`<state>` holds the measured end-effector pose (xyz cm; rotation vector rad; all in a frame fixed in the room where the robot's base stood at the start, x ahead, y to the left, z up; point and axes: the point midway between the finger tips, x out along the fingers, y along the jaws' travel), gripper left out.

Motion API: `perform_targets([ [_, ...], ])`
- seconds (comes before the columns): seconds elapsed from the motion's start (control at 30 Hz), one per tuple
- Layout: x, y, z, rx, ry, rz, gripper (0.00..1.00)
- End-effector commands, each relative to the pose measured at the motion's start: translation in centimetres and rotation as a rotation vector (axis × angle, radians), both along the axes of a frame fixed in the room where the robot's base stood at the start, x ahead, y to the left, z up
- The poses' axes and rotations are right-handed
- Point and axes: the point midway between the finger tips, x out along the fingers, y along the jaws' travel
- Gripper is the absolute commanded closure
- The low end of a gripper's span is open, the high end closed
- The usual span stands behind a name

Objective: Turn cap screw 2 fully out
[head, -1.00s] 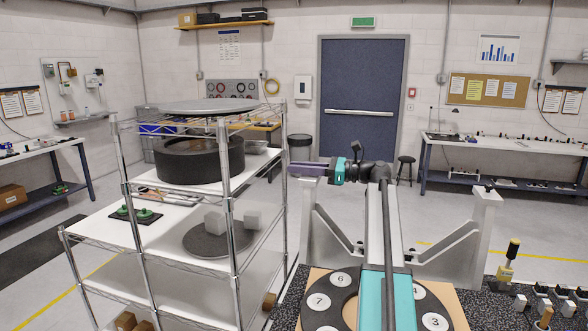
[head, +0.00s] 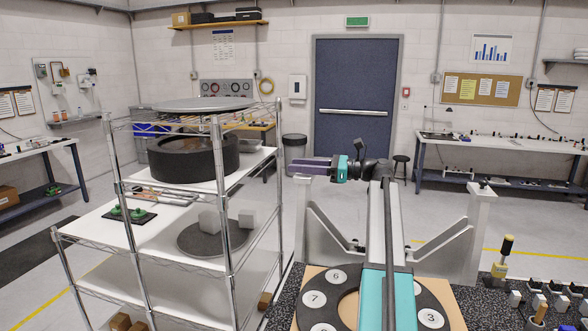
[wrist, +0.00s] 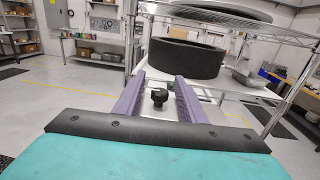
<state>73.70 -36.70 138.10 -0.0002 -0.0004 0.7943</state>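My gripper (head: 295,168) reaches left over the top of the left post of the pale grey fixture (head: 470,240) in the head view. Its two purple fingers are open, with a clear gap between them in the wrist view (wrist: 160,78). A small black round-headed screw or knob (wrist: 158,97) shows between the fingers, apparently untouched; which number it has, I cannot tell. A similar dark head (head: 484,183) sits on top of the right post. No label for cap screw 2 is readable on the fixture.
A wire shelf rack (head: 226,200) with a large black ring (head: 190,160) stands close left of the fixture. A dark disc with numbered white spots (head: 433,300) lies on the worktop (head: 283,320).

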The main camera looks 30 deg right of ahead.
Motion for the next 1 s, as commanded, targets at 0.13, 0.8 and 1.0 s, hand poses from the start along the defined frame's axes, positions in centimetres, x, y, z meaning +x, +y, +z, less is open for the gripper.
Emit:
perform_targets([
  [0.13,-1.6,-1.8,-0.2,-0.001,-0.001,-0.003,0.63],
  [0.8,-7.9,-8.0,-0.1,0.000,0.000,0.000,0.63],
  [1.0,-8.1,-8.2,0.0,0.000,0.000,0.001,0.63],
])
